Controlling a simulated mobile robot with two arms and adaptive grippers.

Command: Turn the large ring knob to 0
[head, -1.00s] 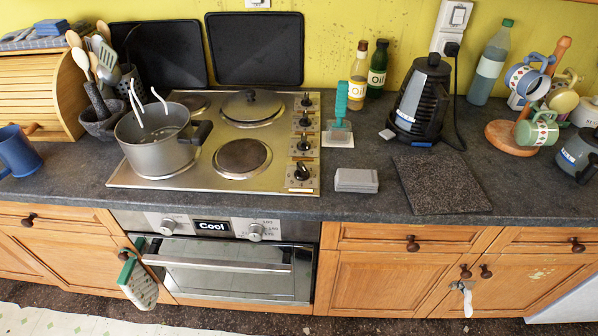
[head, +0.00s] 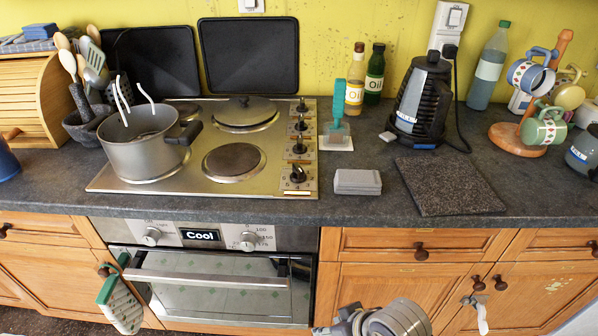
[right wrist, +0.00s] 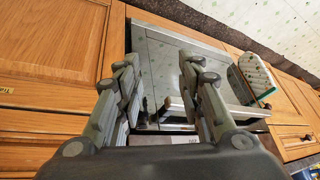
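A column of several black hob knobs runs down the right side of the steel hob (head: 110,179). They are the rear knob (head: 301,107), second knob (head: 300,125), third knob (head: 299,148) and front knob (head: 298,175). Their markings are too small to read, so I cannot tell which is the large ring knob. My right gripper, in the right wrist view (right wrist: 160,92), is open and empty in front of the oven (right wrist: 168,70), below the worktop. In the head view my right arm shows at the bottom edge. My left gripper is out of view.
A grey pot (head: 148,150) with utensils stands on the hob's front left, and a lid (head: 243,112) covers the rear right ring. A grey box (head: 357,182) and a teal-handled brush (head: 339,100) stand right of the knobs. Oven knobs flank a "Cool" display (head: 200,235).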

